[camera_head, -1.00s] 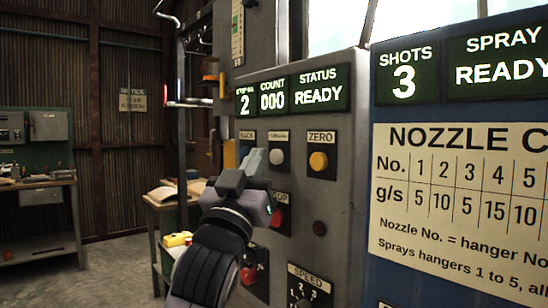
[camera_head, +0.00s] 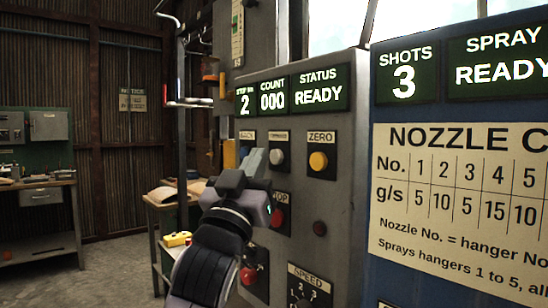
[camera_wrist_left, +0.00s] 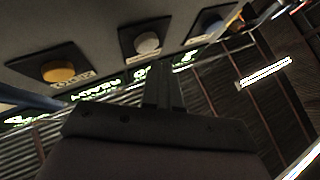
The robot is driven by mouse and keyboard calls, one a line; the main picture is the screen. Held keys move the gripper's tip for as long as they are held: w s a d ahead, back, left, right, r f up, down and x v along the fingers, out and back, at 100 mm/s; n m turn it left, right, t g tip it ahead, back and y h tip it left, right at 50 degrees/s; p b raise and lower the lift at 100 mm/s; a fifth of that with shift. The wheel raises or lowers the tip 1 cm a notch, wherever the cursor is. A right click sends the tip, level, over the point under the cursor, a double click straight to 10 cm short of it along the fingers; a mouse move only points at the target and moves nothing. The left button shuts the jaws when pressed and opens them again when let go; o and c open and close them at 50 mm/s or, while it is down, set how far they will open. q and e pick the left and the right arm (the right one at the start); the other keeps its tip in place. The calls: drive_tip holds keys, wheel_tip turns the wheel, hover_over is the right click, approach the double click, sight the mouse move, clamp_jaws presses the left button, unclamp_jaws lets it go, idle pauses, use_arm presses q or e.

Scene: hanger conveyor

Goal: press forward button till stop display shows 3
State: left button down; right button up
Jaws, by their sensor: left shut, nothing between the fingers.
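The control panel (camera_head: 338,215) carries a stop display (camera_head: 245,102) that reads 2. The white forward button (camera_head: 277,157) sits under its partly legible label, between the back button, hidden behind my gripper, and the yellow zero button (camera_head: 318,161). My left gripper (camera_head: 254,162) is shut and empty, its fingertips just left of the white button in the head view. In the left wrist view the shut fingers (camera_wrist_left: 163,92) point toward the panel, with the white button (camera_wrist_left: 147,43) ahead of them. I see a gap there, and cannot tell contact. My right gripper is not in view.
A red stop button (camera_head: 277,217), another red knob (camera_head: 249,275) and a speed dial (camera_head: 302,300) are lower on the panel. The count display reads 000 and the status display (camera_head: 319,90) reads READY. A blue spray panel (camera_head: 395,270) stands at the right.

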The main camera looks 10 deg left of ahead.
use_arm(q)
drive_tip(key=shift+w+d, duration=0.1)
drive_tip(key=shift+w, duration=0.05)
idle(0.3)
drive_tip(key=shift+w+d, duration=0.15)
drive_tip(key=shift+w, duration=0.05)
